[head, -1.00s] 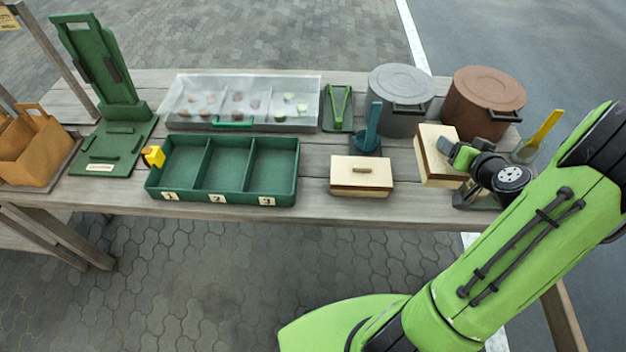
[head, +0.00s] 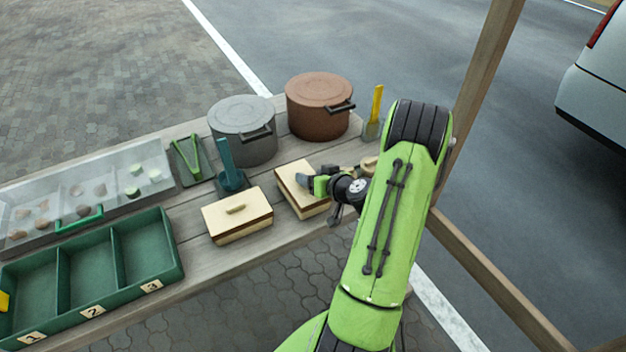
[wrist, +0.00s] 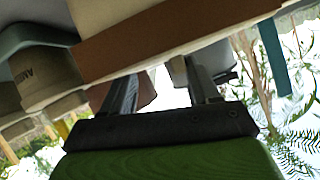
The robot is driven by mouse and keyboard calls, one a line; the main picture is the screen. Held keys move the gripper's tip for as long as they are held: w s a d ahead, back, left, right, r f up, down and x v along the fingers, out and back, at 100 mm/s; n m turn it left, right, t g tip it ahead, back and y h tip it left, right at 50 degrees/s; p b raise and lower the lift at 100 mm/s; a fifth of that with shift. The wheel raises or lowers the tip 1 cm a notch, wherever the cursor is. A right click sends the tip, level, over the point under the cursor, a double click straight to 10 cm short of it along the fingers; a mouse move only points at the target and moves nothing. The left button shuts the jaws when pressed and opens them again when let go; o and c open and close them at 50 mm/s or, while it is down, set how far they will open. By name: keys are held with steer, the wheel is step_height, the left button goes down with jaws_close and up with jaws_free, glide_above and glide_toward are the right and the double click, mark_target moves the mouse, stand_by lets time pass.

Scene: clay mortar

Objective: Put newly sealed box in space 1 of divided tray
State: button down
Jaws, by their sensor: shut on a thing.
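A cream box with a brown band (head: 296,188) is at the right part of the table, in front of the pots. My gripper (head: 315,184) is shut on its right side. In the wrist view the box (wrist: 165,35) spans the top, close above the fingers of my gripper (wrist: 160,88). I cannot tell whether it touches the table. The green divided tray (head: 180,262) is at the lower left, with spaces marked 1, 2 and 3. Space 1 is leftmost, cut by the frame edge. The visible tray floors look empty.
A second cream box with a lid knob (head: 237,213) stands between tray and held box. Behind are a grey pot (head: 243,140), a brown pot (head: 318,105), a teal tool in a holder (head: 228,172), green tongs (head: 190,160) and a clear-lidded case (head: 90,190). A wooden post (head: 485,75) rises at right.

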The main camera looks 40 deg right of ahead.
steer(key=shift+c, duration=1.2)
jaws_free()
